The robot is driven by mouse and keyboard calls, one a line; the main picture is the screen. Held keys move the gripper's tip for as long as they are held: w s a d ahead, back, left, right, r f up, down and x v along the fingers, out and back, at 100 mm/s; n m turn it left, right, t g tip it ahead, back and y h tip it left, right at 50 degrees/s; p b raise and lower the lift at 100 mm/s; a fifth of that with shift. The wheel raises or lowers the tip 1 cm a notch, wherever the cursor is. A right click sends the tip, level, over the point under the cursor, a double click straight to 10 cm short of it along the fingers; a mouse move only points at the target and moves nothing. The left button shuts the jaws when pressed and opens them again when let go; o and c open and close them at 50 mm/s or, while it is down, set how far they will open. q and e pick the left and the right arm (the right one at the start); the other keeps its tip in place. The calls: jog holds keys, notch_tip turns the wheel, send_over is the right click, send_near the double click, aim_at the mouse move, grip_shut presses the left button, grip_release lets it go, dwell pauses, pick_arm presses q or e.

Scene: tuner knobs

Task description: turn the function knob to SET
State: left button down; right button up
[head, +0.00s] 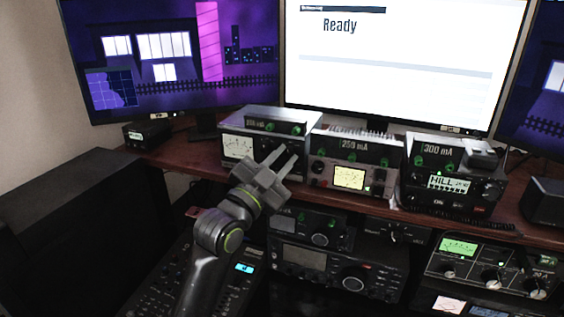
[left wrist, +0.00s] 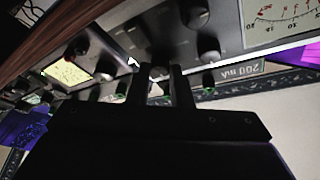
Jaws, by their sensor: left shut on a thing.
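My left gripper (head: 284,158) reaches up to the front of the left tuner (head: 238,147), which has a white meter and a "200 mA" display. In the left wrist view its two dark fingers (left wrist: 160,75) are closed on the sides of a small round knob (left wrist: 158,72) on the tuner's panel. A white pointer mark shows beside the fingers. I cannot read any lettering around this knob, so neither its label nor the SET mark is legible. My right gripper is in neither view.
A "250 mA" unit (head: 355,148) and a "300 mA" unit (head: 437,149) stand to the right on the wooden shelf (head: 165,152). More radios (head: 300,258) sit below. Monitors (head: 400,60) stand behind; one reads "Ready".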

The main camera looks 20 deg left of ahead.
pick_arm(q)
jog(key=c, duration=1.3)
grip_release()
jog(key=shift+s+a+f, duration=0.1)
jog(key=shift+s+f, duration=0.1)
jog(key=shift+s, duration=0.1)
jog(key=v, duration=1.6)
jog(key=shift+s+p, duration=0.3)
